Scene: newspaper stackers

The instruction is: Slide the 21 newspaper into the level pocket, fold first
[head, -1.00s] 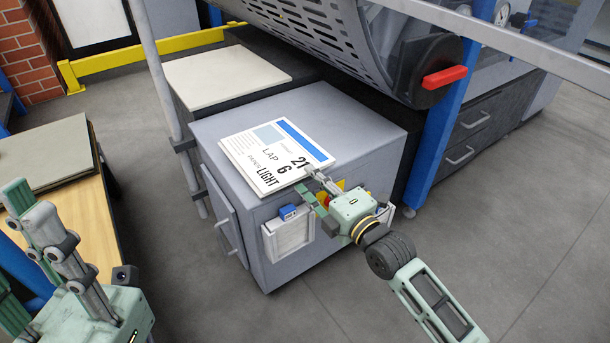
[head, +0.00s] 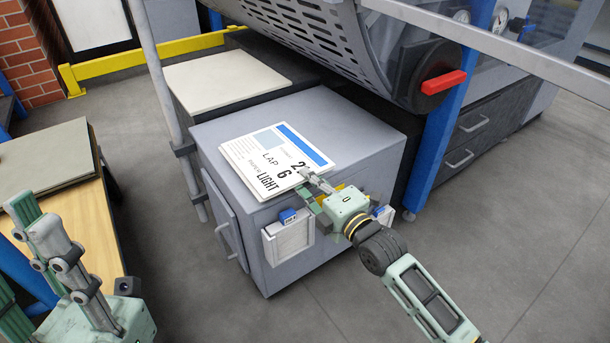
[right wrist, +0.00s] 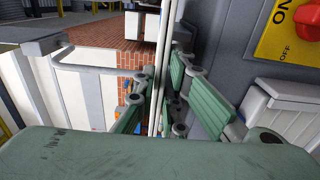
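The 21 newspaper (head: 255,155) lies flat on top of the grey cabinet (head: 370,135), with a blue band on its far side and large black print. My right gripper (head: 312,186) is at its near right edge, one finger over the top and covering part of the "21". In the right wrist view the fingers (right wrist: 160,95) lie close on both sides of the pale sheet edge (right wrist: 158,50) and appear shut on it. My left gripper (head: 45,225) stands at the lower left, away from the newspaper; its opening is unclear. I cannot make out a level pocket.
A curved perforated metal guard (head: 340,40) with a red handle (head: 443,82) hangs over the cabinet's back. White holders (head: 288,240) sit on the cabinet front. A red switch on a yellow plate (right wrist: 290,35) is beside my right fingers. A wooden table (head: 90,225) stands left.

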